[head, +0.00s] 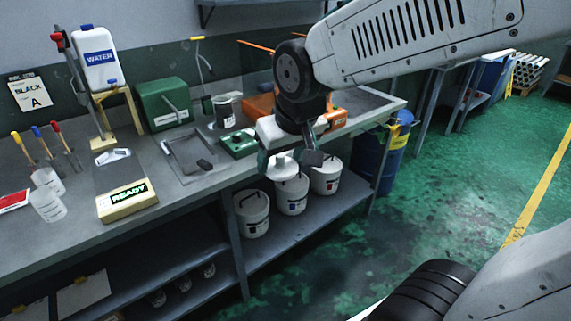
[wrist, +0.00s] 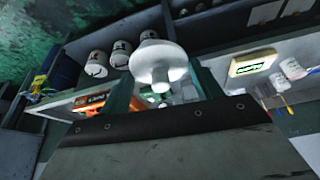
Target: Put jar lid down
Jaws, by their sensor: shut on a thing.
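The jar lid (wrist: 159,62) is white and round with a knob, and fills the middle of the wrist view. My gripper (wrist: 165,92) is shut on it, with a green finger on either side. In the head view my gripper (head: 290,162) hangs in front of the bench's front edge, with the white lid (head: 283,164) between its fingers. The lid is in the air, apart from the bench top. A pale jar with a label (head: 224,111) stands on the bench (head: 205,182) to the left of my gripper; I cannot tell whether it is open.
Several white buckets (head: 291,194) stand on the lower shelf below my gripper. A grey tray (head: 189,154), a green box (head: 165,104), a READY block (head: 127,201) and an orange case (head: 261,106) occupy the bench. A blue drum (head: 392,155) stands at its right end.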

